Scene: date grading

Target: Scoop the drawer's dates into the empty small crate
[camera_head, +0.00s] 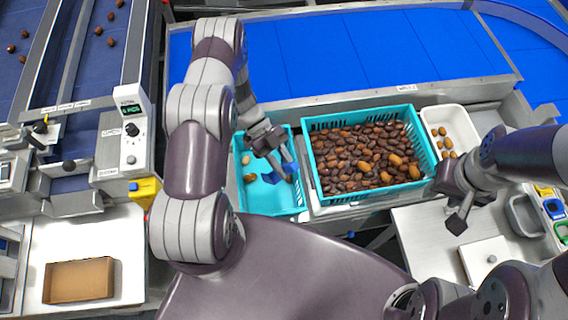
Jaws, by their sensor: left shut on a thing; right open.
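Whether the scoop touches the crate floor I cannot tell. To its right a larger turquoise crate (311,150) is full of dark and brown dates (362,155). I cannot tell which container is the drawer.
A white tray (463,118) with several light dates stands at the right. A blue conveyor (340,50) runs behind. A counter display unit (133,130) and a brown open box (79,281) are at the left.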

